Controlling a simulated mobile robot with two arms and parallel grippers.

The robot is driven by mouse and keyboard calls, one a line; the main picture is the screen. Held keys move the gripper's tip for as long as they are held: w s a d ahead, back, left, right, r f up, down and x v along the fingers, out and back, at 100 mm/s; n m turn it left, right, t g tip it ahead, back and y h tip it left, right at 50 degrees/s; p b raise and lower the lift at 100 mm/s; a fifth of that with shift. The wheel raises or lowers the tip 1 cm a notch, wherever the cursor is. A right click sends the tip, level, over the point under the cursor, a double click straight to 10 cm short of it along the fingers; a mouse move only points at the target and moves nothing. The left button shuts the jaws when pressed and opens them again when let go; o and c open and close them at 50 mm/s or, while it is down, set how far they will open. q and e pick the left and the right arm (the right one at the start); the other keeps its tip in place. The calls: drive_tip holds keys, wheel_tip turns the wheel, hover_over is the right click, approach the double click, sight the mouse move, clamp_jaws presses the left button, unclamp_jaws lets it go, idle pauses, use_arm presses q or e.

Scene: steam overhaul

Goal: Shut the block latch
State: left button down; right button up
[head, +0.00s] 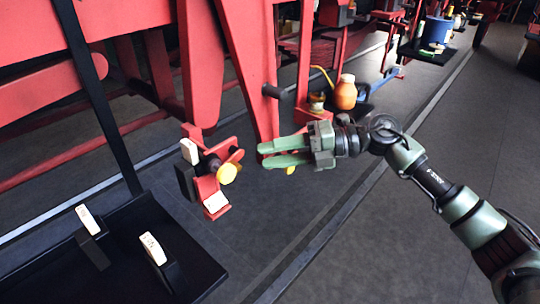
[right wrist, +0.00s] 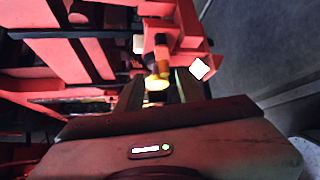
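The block latch area is a red bracket assembly (head: 212,165) beside the red frame, left of centre in the head view. It carries a round yellow knob (head: 228,173), a pale block (head: 190,151) on its upper left, and a red flap (head: 210,190) with a white face that hangs tilted low. Which part is the latch itself I cannot tell for sure. My right gripper (head: 262,155) is open and empty, just right of the knob and apart from it. In the right wrist view the yellow knob (right wrist: 157,83) shows ahead, between the fingers. My left gripper is not in view.
A black tray (head: 205,262) with two upright white-topped blocks stands at lower left. Red beams and a dark diagonal bar (head: 95,90) fill the upper left. An orange jug (head: 345,92) and a blue bucket (head: 436,32) stand farther back.

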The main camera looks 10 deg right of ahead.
drive_tip(key=shift+a+f, duration=0.15)
drive_tip(key=shift+f, duration=0.05)
drive_tip(key=c, duration=0.5)
drive_tip(key=s+a+f+n, duration=0.1)
drive_tip(key=s+a+f+n+y+b, duration=0.1)
drive_tip(key=a+f, duration=0.1)
drive_tip(key=a+f+n+t, duration=0.1)
drive_tip(key=shift+s+a+f+n+b, duration=0.2)
drive_tip(key=shift+s+n+b, duration=0.1)
drive_tip(key=shift+s+b, duration=0.1)
clamp_jaws()
drive_tip(key=s+d+f+n+t+h+b, duration=0.3)
drive_tip(key=s+d+f+n+t+h, duration=0.25)
drive_tip(key=t, duration=0.65)
drive_tip(key=w+a+r+y+p, duration=0.2)
drive_tip(key=w+a+r+p, duration=0.2)
drive_tip(key=w+a+p, duration=0.3)
drive_tip(key=shift+r+m, duration=0.35)
drive_tip(key=shift+r, duration=0.05)
